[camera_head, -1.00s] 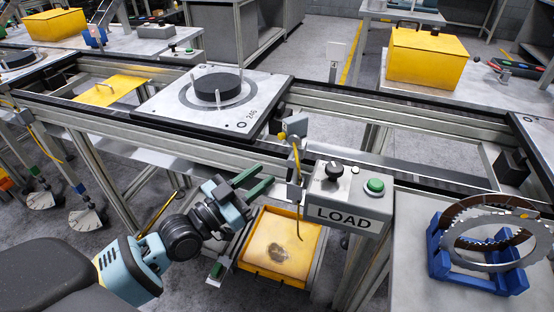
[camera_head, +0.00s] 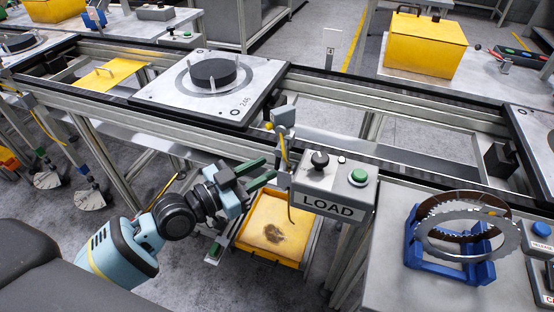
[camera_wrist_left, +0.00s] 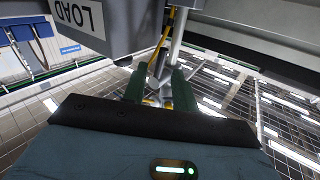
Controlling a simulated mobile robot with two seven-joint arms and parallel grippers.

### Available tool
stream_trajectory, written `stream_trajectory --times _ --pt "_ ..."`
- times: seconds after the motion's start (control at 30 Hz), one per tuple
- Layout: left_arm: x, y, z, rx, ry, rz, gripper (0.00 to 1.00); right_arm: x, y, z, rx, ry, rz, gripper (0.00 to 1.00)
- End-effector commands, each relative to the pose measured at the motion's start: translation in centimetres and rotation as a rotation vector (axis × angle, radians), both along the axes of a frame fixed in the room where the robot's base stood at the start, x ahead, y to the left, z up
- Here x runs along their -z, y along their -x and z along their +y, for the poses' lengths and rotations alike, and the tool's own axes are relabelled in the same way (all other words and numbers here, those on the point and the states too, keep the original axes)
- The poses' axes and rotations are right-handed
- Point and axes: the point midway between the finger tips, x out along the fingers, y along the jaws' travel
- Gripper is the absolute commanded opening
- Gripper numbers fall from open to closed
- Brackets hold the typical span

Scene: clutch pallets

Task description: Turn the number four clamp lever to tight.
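My left gripper (camera_head: 268,169) is in the middle of the head view, just left of the LOAD control box (camera_head: 328,203). Its two green fingers are spread with a gap between them. In the left wrist view the open fingers (camera_wrist_left: 159,88) point toward a metal post and a yellow cable; I cannot tell whether these lie between the fingers or beyond them. No clamp lever marked four can be made out. A pallet (camera_head: 166,98) with a dark disc (camera_head: 213,73) and small upright pieces around it sits on the conveyor. My right gripper is not in view.
A yellow bin (camera_head: 300,262) stands below the conveyor, near my left gripper. A sensor bracket (camera_head: 286,118) rises beside the LOAD box. A blue stand (camera_head: 483,271) with toothed rings is on the right table. A yellow case (camera_head: 427,45) stands at the back right.

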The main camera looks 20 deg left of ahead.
Motion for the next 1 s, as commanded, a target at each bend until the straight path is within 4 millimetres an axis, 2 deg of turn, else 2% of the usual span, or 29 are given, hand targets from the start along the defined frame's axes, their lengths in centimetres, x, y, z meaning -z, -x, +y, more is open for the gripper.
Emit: stream_trajectory --times 0.1,0.3,0.7,0.9,1.0 --pt "-0.3 -1.6 -1.1 -0.002 0.003 -0.003 0.28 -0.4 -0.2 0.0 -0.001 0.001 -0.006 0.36" --pt "-0.1 -3.4 -2.4 -0.003 0.001 -0.002 0.28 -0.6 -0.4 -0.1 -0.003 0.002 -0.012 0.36" --pt "0.0 -4.0 -2.8 -0.001 0.000 0.000 0.28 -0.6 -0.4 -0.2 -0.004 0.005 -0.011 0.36" --pt "0.0 -3.9 -2.8 -0.001 -0.001 -0.001 0.02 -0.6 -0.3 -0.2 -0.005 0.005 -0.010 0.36" --pt "0.0 -3.9 -2.8 -0.001 -0.001 -0.001 0.00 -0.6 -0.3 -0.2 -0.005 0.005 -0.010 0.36"
